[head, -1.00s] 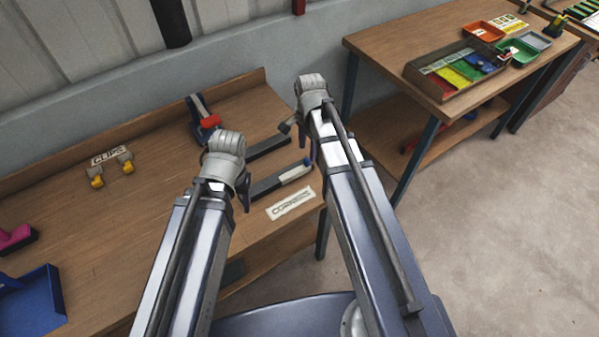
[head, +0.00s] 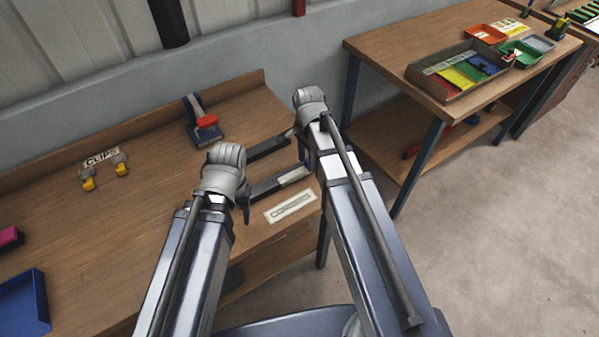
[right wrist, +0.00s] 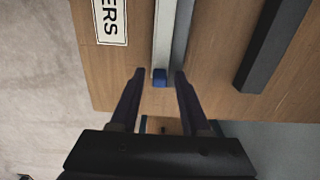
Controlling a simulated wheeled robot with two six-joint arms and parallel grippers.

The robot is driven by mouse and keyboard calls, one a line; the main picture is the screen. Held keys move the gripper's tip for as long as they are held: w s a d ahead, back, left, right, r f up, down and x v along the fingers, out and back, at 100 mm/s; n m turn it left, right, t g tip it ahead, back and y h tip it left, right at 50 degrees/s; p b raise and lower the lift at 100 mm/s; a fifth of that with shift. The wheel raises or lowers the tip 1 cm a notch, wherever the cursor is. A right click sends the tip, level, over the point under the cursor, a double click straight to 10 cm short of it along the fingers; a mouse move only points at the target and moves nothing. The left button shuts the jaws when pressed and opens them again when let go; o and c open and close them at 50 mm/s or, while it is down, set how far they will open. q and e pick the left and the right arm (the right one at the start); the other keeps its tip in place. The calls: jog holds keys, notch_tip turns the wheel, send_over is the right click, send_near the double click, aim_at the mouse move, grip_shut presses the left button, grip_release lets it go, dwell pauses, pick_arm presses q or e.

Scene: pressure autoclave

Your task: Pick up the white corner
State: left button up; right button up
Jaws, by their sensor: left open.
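The white corner (head: 294,175) is a pale slim bar lying at the right end of the workbench, above the CORNERS label. It shows in the right wrist view as a pale bar (right wrist: 165,40) with a blue end (right wrist: 160,78). My right gripper (head: 304,150) is open, and in the right wrist view its fingers (right wrist: 159,72) stand apart on either side of the blue end. I cannot tell how far above the bench they are. My left gripper (head: 246,203) is open and empty, left of the CORNERS label. The blue end is hidden in the head view.
A dark bar (head: 268,148) lies parallel behind, also visible in the right wrist view (right wrist: 265,45). The CORNERS label (head: 290,206) lies in front. Another table (head: 400,70) stands right.

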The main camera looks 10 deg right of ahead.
grip_shut()
pick_arm(q)
jog(key=shift+r, duration=0.15)
pick_arm(e)
jog(key=shift+r, duration=0.1)
dwell(0.3)
pick_arm(q)
notch_tip(320, 180, up, 10)
jog(key=p, duration=1)
pick_arm(e)
notch_tip(320, 180, up, 10)
